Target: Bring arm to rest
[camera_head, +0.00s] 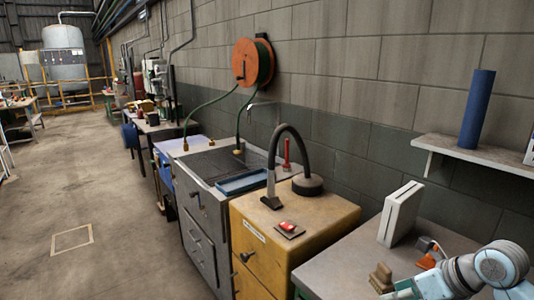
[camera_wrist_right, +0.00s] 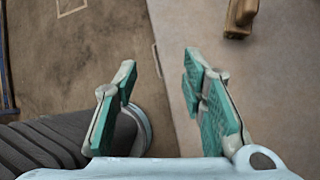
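My right arm (camera_head: 485,268) comes in at the lower right corner of the head view, pale blue and grey, over the grey table (camera_head: 340,275). In the right wrist view my right gripper (camera_wrist_right: 158,76) is open. Its two teal-padded fingers stand well apart with nothing between them. Under the fingers the table's edge and the concrete floor show. A brown wooden object (camera_wrist_right: 238,16) lies on the table beyond the right finger; it also shows in the head view (camera_head: 381,277), close to the arm. My left gripper is in neither view.
A white upright box (camera_head: 400,214) and an orange-and-grey item (camera_head: 428,252) stand on the table near the arm. A yellow cabinet (camera_head: 262,252) and a sink unit (camera_head: 208,215) line the wall. A shelf (camera_head: 470,152) holds a blue cylinder (camera_head: 477,108). The floor at left is clear.

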